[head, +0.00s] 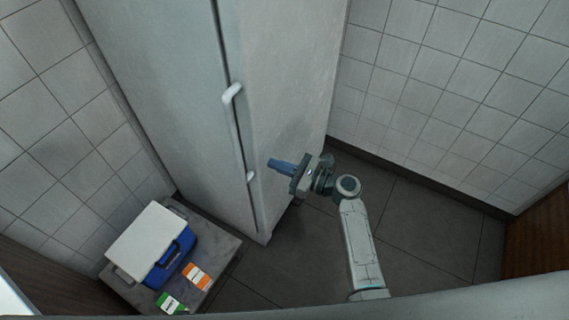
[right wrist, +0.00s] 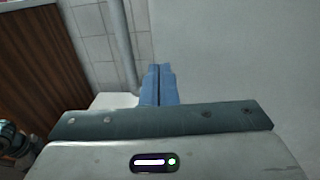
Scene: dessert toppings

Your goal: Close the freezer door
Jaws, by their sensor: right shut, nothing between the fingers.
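The freezer (head: 285,75) is a tall, pale grey cabinet at the upper middle of the head view. A white vertical handle (head: 232,93) runs beside a dark seam along its near edge. I cannot tell whether the door stands slightly ajar or is flush. My right gripper (head: 272,163) is shut and empty, its blue fingertips pointing left in front of the freezer's right-hand face, near the handle's lower end. In the right wrist view the blue fingers (right wrist: 158,84) are together before a pale surface. Contact is unclear. My left gripper is not in view.
A low grey surface (head: 228,246) at lower left holds a blue box with a white lid (head: 147,240), an orange-and-white packet (head: 196,276) and a green packet (head: 171,303). Tiled walls stand on both sides. Dark floor (head: 425,230) is clear at right.

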